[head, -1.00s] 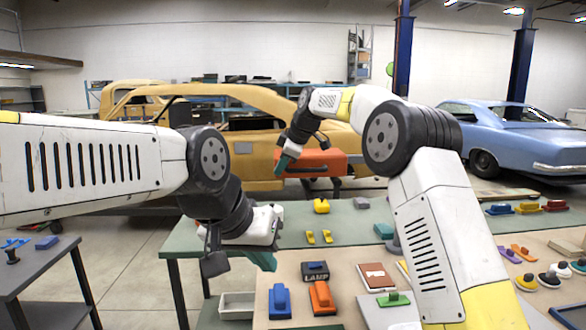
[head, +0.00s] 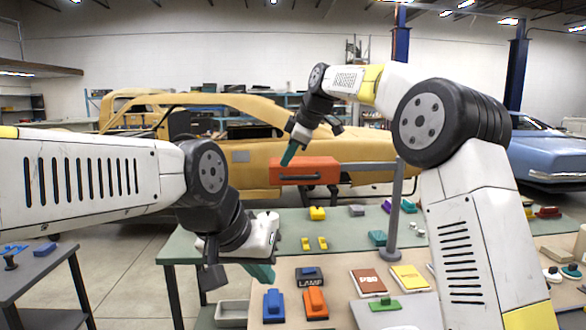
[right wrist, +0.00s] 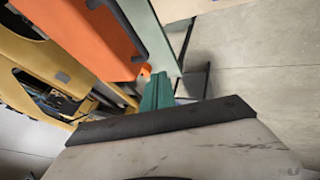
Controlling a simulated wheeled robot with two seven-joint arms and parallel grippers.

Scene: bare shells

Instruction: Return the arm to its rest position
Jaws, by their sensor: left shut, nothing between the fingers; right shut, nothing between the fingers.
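My left gripper (head: 262,272) is shut and empty. My right gripper (head: 289,155) is shut and empty. It is raised high beyond the table's far side, and in the head view its green fingertips show just above the left end of the orange toolbox. In the right wrist view, the green fingers (right wrist: 157,92) show near the lower end of the orange toolbox (right wrist: 85,35). I cannot tell whether they touch it.
The orange toolbox (head: 305,170) is at the back. The LAMP box (head: 310,277), blue (head: 275,305) and orange (head: 315,303) blocks and booklets (head: 368,282) lie in front. A grey side table (head: 35,272) is at left.

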